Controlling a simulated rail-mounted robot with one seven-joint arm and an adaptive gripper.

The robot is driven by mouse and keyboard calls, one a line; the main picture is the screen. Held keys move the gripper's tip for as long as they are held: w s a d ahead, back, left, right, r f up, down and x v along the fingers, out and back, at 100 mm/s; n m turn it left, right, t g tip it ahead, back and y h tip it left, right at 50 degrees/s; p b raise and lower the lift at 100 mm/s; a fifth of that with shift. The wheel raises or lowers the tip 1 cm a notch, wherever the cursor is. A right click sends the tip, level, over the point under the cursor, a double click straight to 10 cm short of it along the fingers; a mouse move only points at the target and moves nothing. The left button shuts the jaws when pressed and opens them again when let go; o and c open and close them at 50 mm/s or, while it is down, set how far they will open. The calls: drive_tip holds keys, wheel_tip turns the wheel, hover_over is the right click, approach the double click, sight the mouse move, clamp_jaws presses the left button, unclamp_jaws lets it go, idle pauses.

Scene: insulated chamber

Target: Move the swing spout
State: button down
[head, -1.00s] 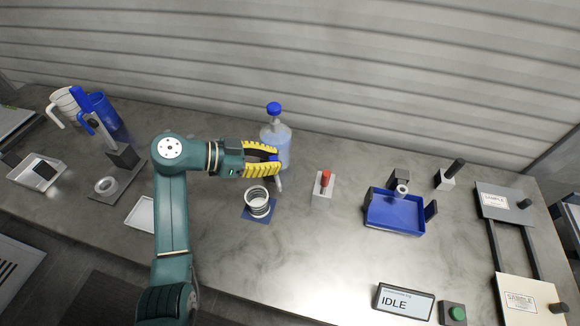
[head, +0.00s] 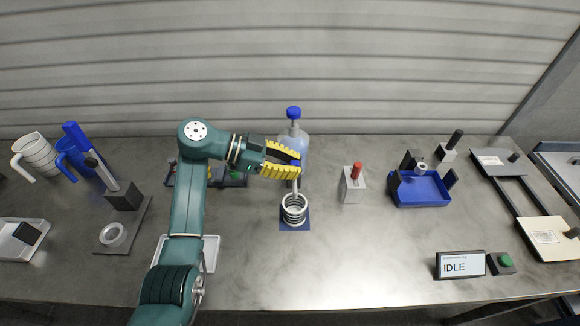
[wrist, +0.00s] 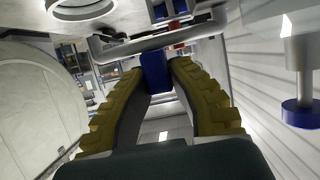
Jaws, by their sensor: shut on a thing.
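The swing spout (head: 296,185) is a thin pale tube beside the clear bottle, its lower end hanging down at the rim of the ringed white cup (head: 294,210). The cup stands on a blue square pad (head: 295,226). My gripper (head: 298,163) has yellow ribbed fingers and is shut on the spout's blue grip. The wrist view shows this blue grip (wrist: 154,72) between the fingertips, with a pale bar (wrist: 150,46) just beyond it. The fingers partly hide the spout's upper part in the head view.
The bottle (head: 294,143) with a blue cap stands just behind my gripper. A red-topped grey block (head: 352,185) and a blue tray (head: 423,190) are to the right. Mugs and a black stand (head: 123,195) are to the left. The front middle of the bench is clear.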

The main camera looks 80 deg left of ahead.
drive_tip(key=shift+f, duration=0.15)
drive_tip(key=c, duration=0.9)
unclamp_jaws()
drive_tip(key=v, duration=1.2)
drive_tip(key=shift+w, duration=0.1)
